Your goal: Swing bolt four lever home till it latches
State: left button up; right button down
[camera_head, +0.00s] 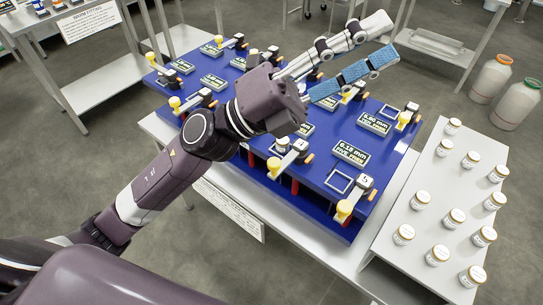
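A blue board (330,205) on a white table carries several lever stations with yellow knobs, white number tags and grey clamp bodies. The nearest station (354,196) has a tag that looks like 5. The station to its left (288,158) has a tag I cannot read surely, so I cannot tell which one is bolt four. My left gripper (383,40) reaches over the board toward the back right, its two fingers apart, with blue pads on the lower one. Nothing shows between them. The gripper and arm hide part of the middle stations. My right gripper is out of view.
Black labels (351,153) and square frames (339,180) sit among the stations. A white rack (412,207) with several jars (454,218) stands close on the right. Two large bottles (515,104) stand on the floor at far right. Another table (112,85) is at left.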

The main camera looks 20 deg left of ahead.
pick_arm(q)
jog(key=s+d+f+m+g+y, duration=0.1)
jog(key=s+d+f+m+g, duration=0.3)
jog(key=m+g, duration=0.45)
jog(key=m+y, duration=0.6)
jog(key=y, duration=1.2)
send_near(274, 161)
jog(key=f, duration=0.1)
jog(key=shift+n+t, duration=0.25)
jog(key=shift+t, duration=0.1)
jog(key=x, duration=0.5)
jog(key=p+x, duration=0.1)
jog(key=x, duration=0.1)
jog(key=shift+s+d+f, duration=0.2)
jog(key=shift+s+f, duration=0.05)
jog(key=shift+f, duration=0.15)
jog(key=shift+h, duration=0.3)
grip_shut()
